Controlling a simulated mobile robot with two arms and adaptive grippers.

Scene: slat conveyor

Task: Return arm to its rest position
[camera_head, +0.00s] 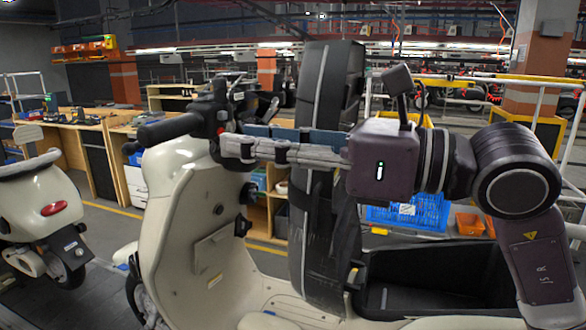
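My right arm comes in from the right. Its dark gripper body (385,160) has a lit white-green strip, and the gripper (232,148) points left with long grey, blue-edged fingers. The fingertips overlap the handlebar area of a cream scooter (185,200) in the picture; I cannot tell if they touch it. The fingers lie nearly in line, so the gap between them does not show. I see no object clearly held. My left gripper is not in view.
A tall dark upright (325,90) stands behind the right fingers. A black open bin (440,275) sits below the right arm. Another cream scooter (45,210) stands at the left. Behind are wooden workbenches (95,140), a blue crate (410,215) and white railings.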

